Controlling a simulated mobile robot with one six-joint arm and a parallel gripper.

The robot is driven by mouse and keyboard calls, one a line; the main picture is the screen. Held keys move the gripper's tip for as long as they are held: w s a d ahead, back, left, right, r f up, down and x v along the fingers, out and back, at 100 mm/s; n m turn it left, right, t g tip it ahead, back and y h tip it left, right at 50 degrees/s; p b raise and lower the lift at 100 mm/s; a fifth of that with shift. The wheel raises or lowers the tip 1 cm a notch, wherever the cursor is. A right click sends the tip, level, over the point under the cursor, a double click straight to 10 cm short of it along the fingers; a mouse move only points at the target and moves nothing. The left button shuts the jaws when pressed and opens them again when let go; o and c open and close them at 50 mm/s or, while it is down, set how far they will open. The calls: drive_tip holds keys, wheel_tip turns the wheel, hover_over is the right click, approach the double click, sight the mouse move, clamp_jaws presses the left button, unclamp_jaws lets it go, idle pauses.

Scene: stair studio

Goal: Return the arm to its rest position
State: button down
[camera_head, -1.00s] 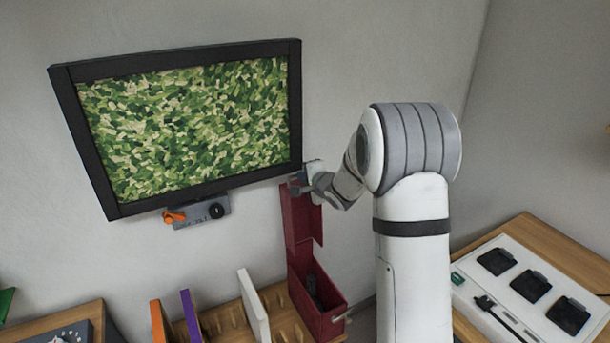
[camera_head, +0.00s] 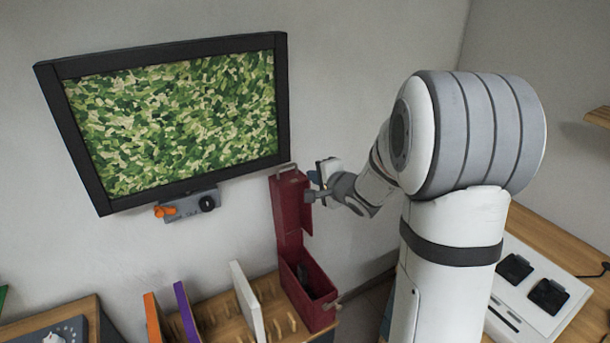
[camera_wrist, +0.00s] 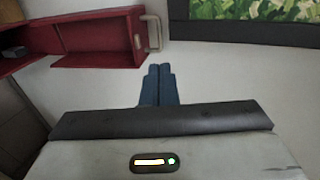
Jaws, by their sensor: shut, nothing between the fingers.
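My gripper (camera_wrist: 160,85) shows in the wrist view as two blue fingers pressed together, with nothing between them. In the head view my gripper (camera_head: 316,178) is at the end of my white and grey arm, just right of the raised lid of a dark red box (camera_head: 318,317). The fingertips are small there, and a gap to the lid is hard to judge. The box also shows in the wrist view (camera_wrist: 95,45), at upper left, apart from the fingers. A dark object (camera_head: 303,275) lies inside the open box.
A framed screen with a green pattern (camera_head: 175,120) hangs on the wall, with a grey control unit (camera_head: 190,206) below it. A wooden rack (camera_head: 270,315) holds upright orange, purple and white panels. A white panel with black pads (camera_head: 530,290) lies on the right table.

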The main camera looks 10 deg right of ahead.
drive_tip(key=s+d+r+n+g+h, duration=0.1)
drive_tip(key=s+d+n+g+h, duration=0.15)
drive_tip(key=s, duration=0.45)
drive_tip(key=s+d+r+n+g+h, duration=0.1)
drive_tip(key=s+r+n+g+h, duration=0.1)
drive_tip(key=s+n+h, duration=0.3)
drive_tip(key=s+a+f+n+g+y, duration=0.1)
drive_tip(key=s+a+n+g, duration=0.1)
drive_tip(key=s, duration=0.8)
drive_tip(key=s+a+f+n+g+y+b, duration=0.1)
drive_tip(key=s+a+n+g+y, duration=0.1)
drive_tip(key=s, duration=0.9)
drive_tip(key=a+n+g, duration=0.1)
drive_tip(key=a+n, duration=0.1)
drive_tip(key=n, duration=0.1)
drive_tip(key=shift+f+g, duration=0.35)
